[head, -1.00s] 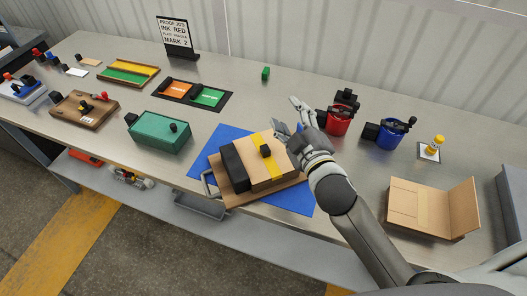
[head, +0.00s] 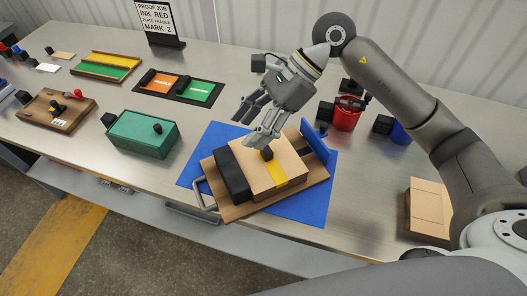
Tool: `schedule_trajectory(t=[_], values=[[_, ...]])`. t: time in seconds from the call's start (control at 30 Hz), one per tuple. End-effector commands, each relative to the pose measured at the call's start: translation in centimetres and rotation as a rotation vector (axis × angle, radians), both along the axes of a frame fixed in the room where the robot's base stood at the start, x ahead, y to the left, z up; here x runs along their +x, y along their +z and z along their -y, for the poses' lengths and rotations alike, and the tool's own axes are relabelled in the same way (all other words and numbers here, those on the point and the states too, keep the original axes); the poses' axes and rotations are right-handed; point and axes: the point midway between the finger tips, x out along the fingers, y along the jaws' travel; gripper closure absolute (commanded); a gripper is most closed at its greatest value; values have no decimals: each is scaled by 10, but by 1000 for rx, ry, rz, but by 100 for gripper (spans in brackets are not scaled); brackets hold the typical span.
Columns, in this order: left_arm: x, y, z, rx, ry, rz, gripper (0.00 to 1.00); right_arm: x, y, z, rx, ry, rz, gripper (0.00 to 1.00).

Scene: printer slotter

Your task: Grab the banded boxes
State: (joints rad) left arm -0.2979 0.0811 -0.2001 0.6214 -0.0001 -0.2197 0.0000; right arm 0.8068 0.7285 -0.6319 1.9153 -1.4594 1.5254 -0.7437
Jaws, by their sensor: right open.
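A tan box with a yellow band (head: 281,182) and a small black knob on top sits on a brown wooden board (head: 240,212) with a metal handle at its left. A black block (head: 232,174) lies against the box's left side, and a blue upright piece (head: 317,146) stands at the board's right end. The board rests on a blue mat (head: 316,207). My right gripper (head: 256,123) is open above the banded box, fingers pointing down and left, near the knob; whether they touch it I cannot tell. My left gripper is not in view.
A green box (head: 142,136) with a black knob stands left of the mat. Orange and green plates (head: 180,88) lie behind. A red pot (head: 346,115) and a partly hidden blue pot (head: 399,134) stand right. A cardboard box (head: 428,207) is near the front right edge.

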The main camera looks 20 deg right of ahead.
Motion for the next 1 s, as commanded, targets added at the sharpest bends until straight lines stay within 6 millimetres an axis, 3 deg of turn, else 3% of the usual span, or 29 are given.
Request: schedule_trajectory(t=[0.1, 0.2, 0.3, 0.6, 0.77, 1.0], values=[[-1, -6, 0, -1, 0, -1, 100, 9, -13, 44, -199, 30, 42, 46], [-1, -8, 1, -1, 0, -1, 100, 13, -16, 69, -303, 42, 54, 46], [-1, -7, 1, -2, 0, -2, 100, 13, -20, 79, -351, 48, 54, 46], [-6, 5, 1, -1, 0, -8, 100, 10, -59, 65, -359, 51, 52, 46], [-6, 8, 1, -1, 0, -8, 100, 10, -69, 60, -359, 51, 53, 46], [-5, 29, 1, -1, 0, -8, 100, 10, -97, 49, -357, 52, 48, 46]])
